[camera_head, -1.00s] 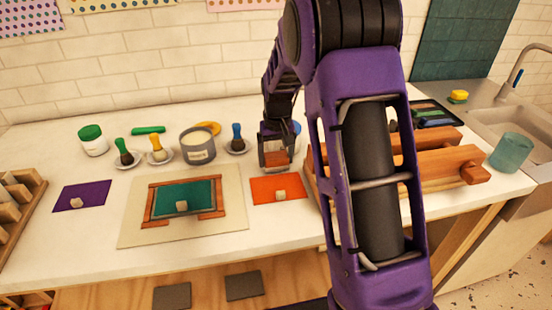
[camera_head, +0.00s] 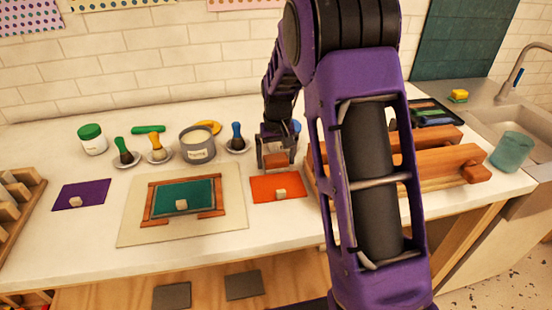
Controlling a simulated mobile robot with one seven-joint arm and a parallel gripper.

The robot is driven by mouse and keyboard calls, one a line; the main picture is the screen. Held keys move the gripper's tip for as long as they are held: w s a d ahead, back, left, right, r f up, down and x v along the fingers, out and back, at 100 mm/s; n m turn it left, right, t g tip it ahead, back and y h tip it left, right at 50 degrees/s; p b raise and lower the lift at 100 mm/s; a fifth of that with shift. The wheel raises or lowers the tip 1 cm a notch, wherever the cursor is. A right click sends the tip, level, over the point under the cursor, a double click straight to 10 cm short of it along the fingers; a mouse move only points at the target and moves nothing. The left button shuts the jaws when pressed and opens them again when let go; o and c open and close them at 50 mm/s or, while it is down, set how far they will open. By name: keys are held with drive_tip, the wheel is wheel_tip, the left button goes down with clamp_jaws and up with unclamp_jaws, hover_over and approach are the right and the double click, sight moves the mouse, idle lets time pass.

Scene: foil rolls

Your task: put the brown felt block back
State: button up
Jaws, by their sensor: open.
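The brown felt block (camera_head: 276,160) is a small brown piece just behind the orange sheet (camera_head: 276,188) on the white counter. My gripper (camera_head: 276,164) points down over it, open, with one finger on each side of the block. The block seems to rest on the counter, but the gripper hides its upper part and I cannot tell whether a finger touches it.
A teal panel in a brown frame (camera_head: 149,207) lies on a beige mat (camera_head: 130,232) to the left. A grey tin (camera_head: 197,146) and a blue-handled brush (camera_head: 237,136) stand left of my gripper. A wooden press (camera_head: 440,168) stands at right, partly behind my arm.

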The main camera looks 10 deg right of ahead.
sight(277, 161)
wheel_tip(277, 161, up, 13)
drive_tip(key=s+p, duration=0.1)
drive_tip(key=shift+s+f, duration=0.15)
drive_tip(key=shift+s, duration=0.05)
